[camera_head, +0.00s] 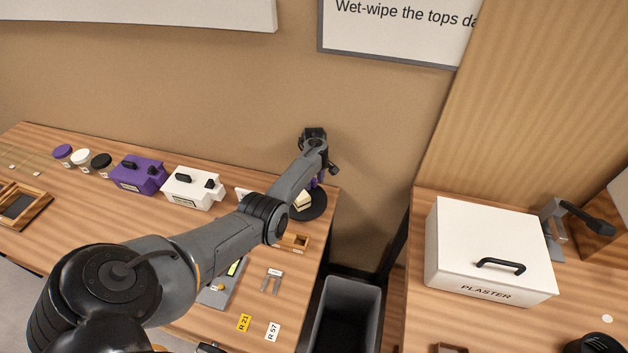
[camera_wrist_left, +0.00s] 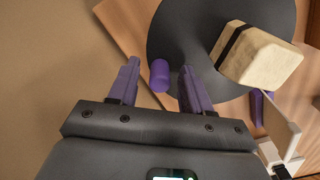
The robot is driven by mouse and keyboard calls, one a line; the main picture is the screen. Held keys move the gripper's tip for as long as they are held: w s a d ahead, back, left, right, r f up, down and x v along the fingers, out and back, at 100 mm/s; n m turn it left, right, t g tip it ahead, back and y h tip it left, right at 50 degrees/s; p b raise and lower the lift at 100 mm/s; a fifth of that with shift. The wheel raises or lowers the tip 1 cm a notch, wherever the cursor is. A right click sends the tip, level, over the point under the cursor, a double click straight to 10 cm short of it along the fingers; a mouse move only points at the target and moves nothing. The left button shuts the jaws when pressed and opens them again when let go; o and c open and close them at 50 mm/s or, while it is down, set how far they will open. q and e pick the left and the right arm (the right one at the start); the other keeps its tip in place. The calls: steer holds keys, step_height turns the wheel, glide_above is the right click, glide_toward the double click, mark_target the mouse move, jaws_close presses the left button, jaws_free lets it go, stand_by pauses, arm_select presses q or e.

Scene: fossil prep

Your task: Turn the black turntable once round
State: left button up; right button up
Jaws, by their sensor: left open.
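The black turntable (camera_head: 317,208) is a round disc at the right end of the long wooden table. It also fills the upper part of the left wrist view (camera_wrist_left: 180,32). A cream block (camera_wrist_left: 258,56) with a dark band lies on it. A purple peg (camera_wrist_left: 159,76) stands near the disc's rim, and another purple piece (camera_wrist_left: 257,108) shows at the opposite side. My left gripper (camera_wrist_left: 160,77) is open, with its purple fingers on either side of the first peg and visible gaps to it. In the head view my left arm partly covers the turntable. My right gripper is not in view.
Purple (camera_head: 138,175) and white (camera_head: 192,188) boxes stand left of the turntable. A small wooden tray (camera_head: 293,242) lies in front of it. A grey bin (camera_head: 345,316) stands in the gap before the right table, which holds a white plaster box (camera_head: 485,255).

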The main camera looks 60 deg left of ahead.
arm_select(q)
steer(key=shift+r, duration=0.15)
step_height(320, 180, up, 9)
steer(key=shift+r+p, duration=0.15)
steer(key=shift+p, duration=0.7)
steer(key=shift+r, duration=0.65)
steer(key=shift+c, duration=0.2)
